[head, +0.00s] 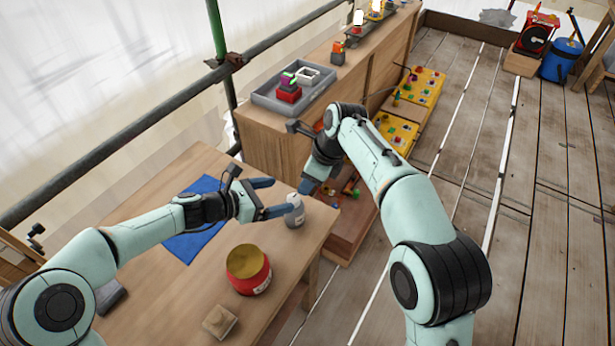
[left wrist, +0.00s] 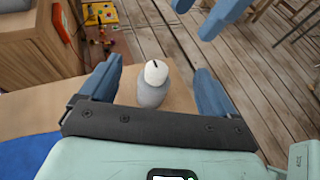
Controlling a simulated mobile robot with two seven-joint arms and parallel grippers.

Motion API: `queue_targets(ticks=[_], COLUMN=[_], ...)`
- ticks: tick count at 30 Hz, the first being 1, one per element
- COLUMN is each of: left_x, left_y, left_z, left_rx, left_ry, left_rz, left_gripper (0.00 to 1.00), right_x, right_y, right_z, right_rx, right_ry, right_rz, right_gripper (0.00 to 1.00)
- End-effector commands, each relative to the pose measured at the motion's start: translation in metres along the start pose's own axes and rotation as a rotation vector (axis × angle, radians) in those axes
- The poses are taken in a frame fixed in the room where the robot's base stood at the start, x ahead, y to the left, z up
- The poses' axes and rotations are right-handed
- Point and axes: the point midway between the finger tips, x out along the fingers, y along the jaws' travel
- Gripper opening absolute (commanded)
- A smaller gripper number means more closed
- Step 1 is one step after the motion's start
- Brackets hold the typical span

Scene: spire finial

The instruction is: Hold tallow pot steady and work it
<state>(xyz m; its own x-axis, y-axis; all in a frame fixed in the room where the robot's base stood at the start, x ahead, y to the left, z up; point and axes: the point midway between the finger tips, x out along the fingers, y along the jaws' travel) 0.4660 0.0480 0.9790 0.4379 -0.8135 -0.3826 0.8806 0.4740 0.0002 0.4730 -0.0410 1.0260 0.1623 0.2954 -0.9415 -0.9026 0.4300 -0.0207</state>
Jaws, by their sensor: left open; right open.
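A blue cloth (head: 195,230) lies on the table behind my left arm. A small tan block (head: 220,322) lies at the front. A grey tray (head: 265,97) with a red piece sits on the cabinet. Yellow boards (head: 398,130) lie beyond my right arm.

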Motion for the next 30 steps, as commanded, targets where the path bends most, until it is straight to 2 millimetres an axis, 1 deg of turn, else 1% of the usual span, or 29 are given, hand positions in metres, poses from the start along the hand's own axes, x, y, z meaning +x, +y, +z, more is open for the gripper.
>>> queue_targets(ticks=[4,8,18,19,24,27,30], left_x=[0.002,0.007,0.034,0.042,0.074,0.088,0.098], left_y=[0.000,0.000,-0.001,-0.002,-0.001,-0.001,0.000], left_z=[-0.004,-0.019,-0.079,-0.074,-0.074,-0.074,-0.074], left_rx=[-0.002,-0.005,-0.006,-0.001,0.000,0.000,0.000], left_ry=[0.000,0.002,0.000,-0.004,-0.002,-0.001,-0.001], left_rz=[0.000,-0.001,-0.003,-0.005,-0.004,-0.002,-0.002], left_gripper=[0.90,0.90,0.90,0.90,0.90,0.90,0.90], right_x=[-0.005,-0.005,-0.005,-0.005,-0.005,-0.005,-0.005], right_y=[0.003,0.003,0.003,0.003,0.003,0.003,0.003], right_z=[0.006,0.006,0.006,0.006,0.006,0.006,0.006], right_rx=[0.040,0.043,0.041,0.041,0.040,0.040,0.040], right_ry=[-0.006,-0.007,-0.006,-0.006,-0.006,-0.006,-0.006], right_rz=[0.005,0.006,0.005,0.005,0.005,0.005,0.005], right_gripper=[0.43,0.43,0.43,0.43,0.43,0.43,0.43])
